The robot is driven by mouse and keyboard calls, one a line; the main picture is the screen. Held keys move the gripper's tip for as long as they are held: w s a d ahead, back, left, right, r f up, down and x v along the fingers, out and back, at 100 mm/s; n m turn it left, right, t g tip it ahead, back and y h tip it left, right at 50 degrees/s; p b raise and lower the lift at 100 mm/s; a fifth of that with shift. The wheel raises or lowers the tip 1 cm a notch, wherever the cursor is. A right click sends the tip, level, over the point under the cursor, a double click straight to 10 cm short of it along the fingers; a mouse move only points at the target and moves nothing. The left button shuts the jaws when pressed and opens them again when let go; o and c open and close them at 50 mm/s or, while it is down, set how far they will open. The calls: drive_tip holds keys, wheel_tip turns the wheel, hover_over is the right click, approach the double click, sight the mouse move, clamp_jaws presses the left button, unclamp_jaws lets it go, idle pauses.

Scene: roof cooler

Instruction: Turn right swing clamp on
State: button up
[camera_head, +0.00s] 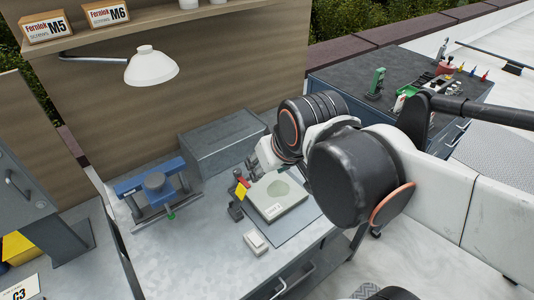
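A light grey-green plate (276,197) with a round green patch and a small white label lies on a dark mat (290,226) on the workbench. A small dark clamp (236,209) with a red and yellow handle (241,189) stands at the plate's left edge. No second clamp can be made out; my arm covers the area right of the plate. My gripper (254,169) is just behind the plate's far left corner, close to the red handle. It is small and partly hidden by my wrist, so I cannot tell whether it touches anything or is open.
A blue-topped device (155,190) stands on the bench's left part, with a grey box (222,143) behind. A small white block (256,243) lies near the front edge. A white lamp (151,66) hangs above. A dark tool cart (345,77) stands at the back right.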

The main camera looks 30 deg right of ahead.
drive_tip(key=w+d+f+g+p, duration=0.1)
drive_tip(key=w+d+f+p, duration=0.15)
drive_tip(key=w+d, duration=0.4)
drive_tip(key=w+d+f+g+p, duration=0.15)
drive_tip(key=w+d+f, duration=0.25)
drive_tip(key=w, duration=0.6)
drive_tip(key=b+x, duration=0.4)
drive_tip(key=x, duration=1)
drive_tip(key=shift+w+r, duration=0.1)
drive_tip(key=shift+w, duration=0.1)
drive_tip(key=shift+c, duration=0.3)
clamp_jaws()
